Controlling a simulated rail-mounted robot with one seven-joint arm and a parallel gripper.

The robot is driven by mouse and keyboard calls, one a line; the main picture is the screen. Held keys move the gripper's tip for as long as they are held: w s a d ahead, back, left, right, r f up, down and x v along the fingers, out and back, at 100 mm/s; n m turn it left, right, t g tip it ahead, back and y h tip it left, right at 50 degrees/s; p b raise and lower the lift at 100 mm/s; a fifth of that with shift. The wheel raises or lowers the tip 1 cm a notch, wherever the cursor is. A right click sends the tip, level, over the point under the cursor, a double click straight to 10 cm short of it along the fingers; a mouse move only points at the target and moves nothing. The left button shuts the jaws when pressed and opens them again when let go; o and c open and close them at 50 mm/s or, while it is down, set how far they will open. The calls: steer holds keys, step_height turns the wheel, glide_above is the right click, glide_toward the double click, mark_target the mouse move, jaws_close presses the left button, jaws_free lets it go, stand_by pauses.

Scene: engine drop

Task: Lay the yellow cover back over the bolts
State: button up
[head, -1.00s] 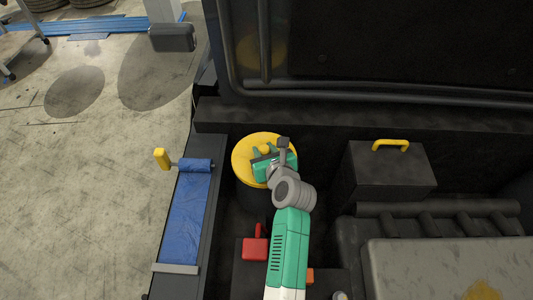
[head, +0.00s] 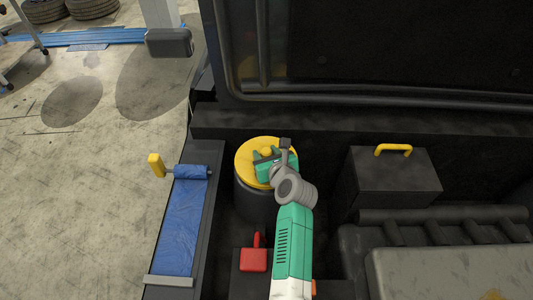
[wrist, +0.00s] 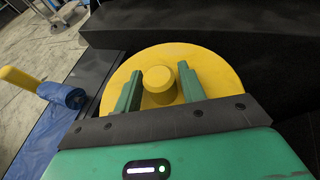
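The yellow cover (head: 246,155) is a round disc with a short knob in its middle. It lies roughly level at the top of a dark cylindrical post (head: 254,203). I cannot tell whether a small gap is left under its rim. My gripper (head: 268,158) is over the cover. In the wrist view, the gripper fingers (wrist: 160,86) stand close on both sides of the knob, and the cover (wrist: 218,72) spreads around them. No bolts are visible; the top of the post is hidden under the cover.
A black case with a yellow handle (head: 393,150) stands to the right. A red object (head: 253,260) lies in front of the post. A blue sheet (head: 184,225) and a yellow-handled roller (head: 157,165) are on the left ledge. A dark wall rises behind.

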steer(key=shift+o, duration=0.6)
steer(key=shift+r, duration=0.15)
steer(key=p+v, duration=0.5)
steer(key=v, duration=0.7)
